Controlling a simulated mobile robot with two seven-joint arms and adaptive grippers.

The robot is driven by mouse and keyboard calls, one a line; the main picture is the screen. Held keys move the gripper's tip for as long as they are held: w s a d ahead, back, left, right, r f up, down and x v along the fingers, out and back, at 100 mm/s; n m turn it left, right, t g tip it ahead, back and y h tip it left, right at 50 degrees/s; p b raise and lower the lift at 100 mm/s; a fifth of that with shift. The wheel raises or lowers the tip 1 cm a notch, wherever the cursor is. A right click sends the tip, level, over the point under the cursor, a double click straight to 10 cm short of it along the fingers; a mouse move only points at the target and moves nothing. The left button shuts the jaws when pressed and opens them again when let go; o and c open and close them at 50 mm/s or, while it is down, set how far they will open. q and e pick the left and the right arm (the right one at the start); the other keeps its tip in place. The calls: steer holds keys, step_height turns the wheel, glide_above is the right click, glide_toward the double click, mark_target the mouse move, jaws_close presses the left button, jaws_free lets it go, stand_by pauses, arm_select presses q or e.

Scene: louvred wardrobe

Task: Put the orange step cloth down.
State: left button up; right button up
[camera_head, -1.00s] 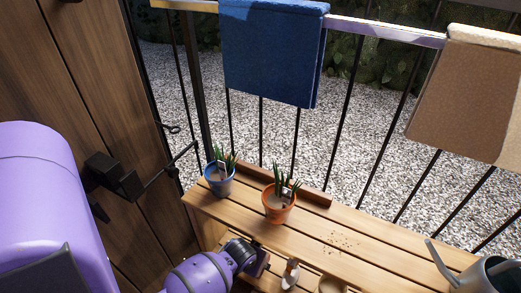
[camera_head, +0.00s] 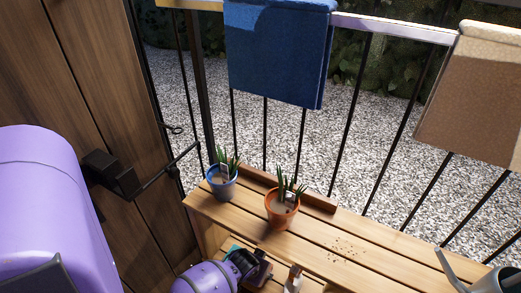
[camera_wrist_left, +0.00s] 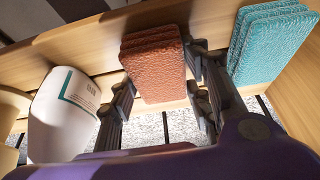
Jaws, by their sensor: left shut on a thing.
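The orange step cloth (camera_wrist_left: 155,65), a folded, textured orange-brown stack, is between the fingers of my left gripper (camera_wrist_left: 165,95) in the left wrist view. The gripper is shut on it. The cloth is beside wooden boards; I cannot tell whether it rests on them. In the head view my left gripper (camera_head: 262,268) is low, at the front edge of the slatted bench, and the cloth is hard to make out there. My right gripper is not in view.
A teal folded cloth (camera_wrist_left: 272,42) stands right of the gripper, and a white labelled bottle (camera_wrist_left: 65,112) stands left. On the bench (camera_head: 330,225) are a blue pot (camera_head: 222,190), an orange pot (camera_head: 281,212) and a watering can (camera_head: 495,281). Blue (camera_head: 275,55) and tan (camera_head: 470,95) towels hang on the railing.

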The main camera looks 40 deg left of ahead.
arm_select(q)
steer(key=shift+s+f, duration=0.1)
steer(key=shift+f, duration=0.1)
steer(key=o, duration=1)
steer(key=shift+o, duration=1.1)
steer(key=shift+f, duration=0.2)
steer(key=shift+r, duration=0.1)
steer(key=shift+r, duration=0.2)
steer(key=p+v, duration=0.1)
steer(key=v, duration=0.1)
steer(key=w+p+v, duration=0.1)
steer(key=v, duration=0.1)
steer(key=p+v, duration=0.1)
steer(key=v, duration=0.2)
steer(key=shift+w+d+r+p, duration=0.2)
steer(key=shift+r+p, duration=0.15)
steer(key=shift+s+r, duration=0.25)
steer(key=shift+r, duration=0.15)
